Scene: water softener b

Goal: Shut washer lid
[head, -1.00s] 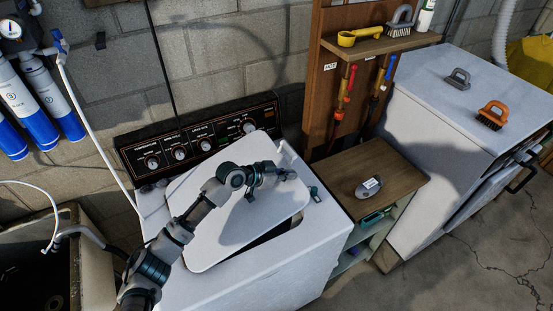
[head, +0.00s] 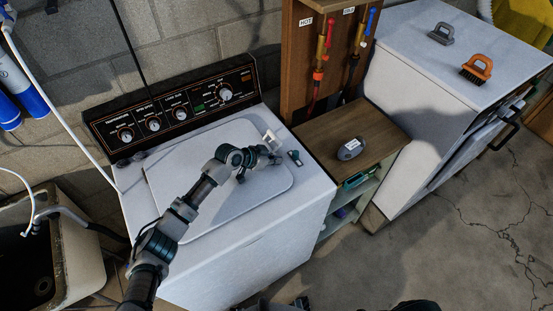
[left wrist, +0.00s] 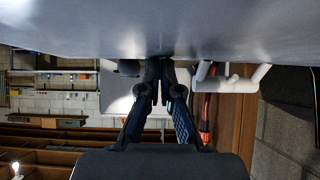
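The white washer (head: 255,245) stands on the left with its black control panel (head: 175,110) at the back. Its lid (head: 225,205), a pale rounded panel, lies flat and looks level with the washer top; no opening shows around it. My left arm crosses over the lid. My left gripper (head: 272,154) is low at the lid's right part. In the left wrist view my left gripper (left wrist: 161,72) has its fingertips together, with nothing seen between them. A pale surface fills the top of that view, close to the fingertips; I cannot tell whether they touch. My right gripper is not seen.
A wooden shelf (head: 375,125) with a grey device (head: 351,148) stands right of the washer, then a white cabinet (head: 410,125) with brushes. A sink (head: 60,255) is at left.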

